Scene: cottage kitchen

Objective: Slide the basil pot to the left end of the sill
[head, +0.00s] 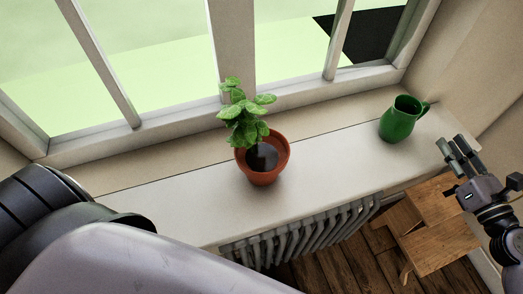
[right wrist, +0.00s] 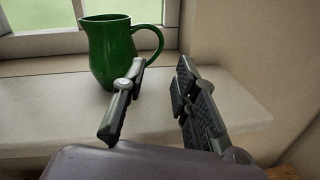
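The basil pot (head: 264,170) is terracotta with a leafy green plant. It stands upright near the middle of the pale sill (head: 195,203) in the head view. The sill's left end is hidden behind my left arm's dark and grey links. My right gripper (head: 453,149) is at the right end of the sill, far from the pot, with the green jug between them. In the right wrist view its two fingers (right wrist: 158,95) stand apart with nothing between them. My left gripper does not show.
A green jug (head: 400,120) stands on the sill's right part, its handle toward my right gripper; it also shows in the right wrist view (right wrist: 110,52). The window frame (head: 235,45) borders the sill behind. A radiator (head: 310,235) and wooden stool (head: 425,230) are below. The sill left of the pot looks clear.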

